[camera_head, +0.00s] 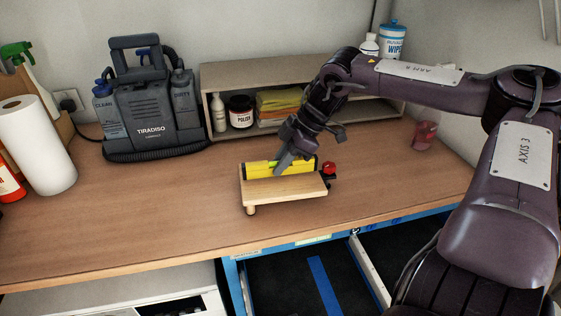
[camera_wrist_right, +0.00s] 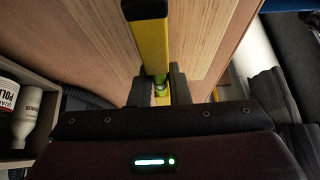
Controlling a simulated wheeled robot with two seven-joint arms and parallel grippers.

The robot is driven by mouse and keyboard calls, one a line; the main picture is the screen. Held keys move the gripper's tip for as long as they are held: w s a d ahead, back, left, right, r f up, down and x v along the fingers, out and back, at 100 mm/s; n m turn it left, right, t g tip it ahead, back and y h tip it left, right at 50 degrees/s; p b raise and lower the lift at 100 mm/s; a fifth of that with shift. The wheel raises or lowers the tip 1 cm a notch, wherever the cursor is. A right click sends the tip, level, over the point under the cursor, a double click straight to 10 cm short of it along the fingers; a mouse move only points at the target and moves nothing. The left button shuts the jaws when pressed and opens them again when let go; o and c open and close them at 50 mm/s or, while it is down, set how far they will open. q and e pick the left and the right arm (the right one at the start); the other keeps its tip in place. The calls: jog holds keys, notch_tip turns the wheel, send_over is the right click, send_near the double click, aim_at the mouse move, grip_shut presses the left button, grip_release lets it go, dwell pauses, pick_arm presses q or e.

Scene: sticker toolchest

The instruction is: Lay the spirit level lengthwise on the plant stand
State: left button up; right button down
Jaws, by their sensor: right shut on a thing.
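The yellow spirit level (camera_head: 256,170) is at the far side of the small wooden plant stand (camera_head: 285,191), its length running along the stand's long side. My right gripper (camera_head: 281,168) is shut on the level near its middle, reaching down from above. In the right wrist view the level (camera_wrist_right: 151,45) stretches between the fingers, with the pale boards of the stand (camera_wrist_right: 200,40) showing on both sides. Whether the level's underside touches the stand top is hard to tell. My left gripper is out of view.
A red and black item (camera_head: 328,169) sits at the stand's right end. A grey shelf (camera_head: 300,72) with a polish jar (camera_head: 241,112) and cloths stands behind. A dark TIRADISO machine (camera_head: 150,115) is at back left. An open drawer (camera_head: 310,275) lies below the bench front.

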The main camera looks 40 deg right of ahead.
jog(key=shift+f+b, duration=0.35)
jog(key=shift+f, duration=0.1)
jog(key=c, duration=1.3)
grip_release()
jog(key=shift+r, duration=0.1)
jog(key=b+v, duration=0.1)
jog(key=v, duration=0.6)
jog(key=shift+s+d+r+b, duration=0.1)
jog(key=shift+d+r+b, duration=0.1)
jog(key=shift+r+b, duration=0.15)
jog(key=shift+f, duration=0.1)
jog(key=shift+f, duration=0.1)
